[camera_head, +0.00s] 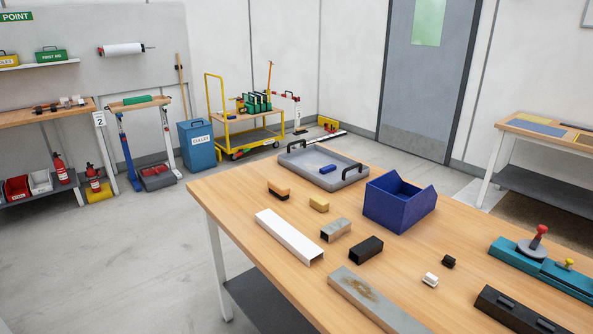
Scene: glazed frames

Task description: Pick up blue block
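A small blue block (327,169) lies inside the grey tray (295,172) at the far side of the wooden table. The tray has a black handle at each end. Only the upper part of the block shows clearly, and nothing covers it. Neither my left nor my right gripper is in view.
On the table (230,197), a blue bin (400,205) stands right of the tray. A white channel (289,236), a yellow block (319,203), a wood-and-black block (278,189), a metal tube (335,230) and a black block (366,250) lie nearer. A teal fixture (540,268) sits right.

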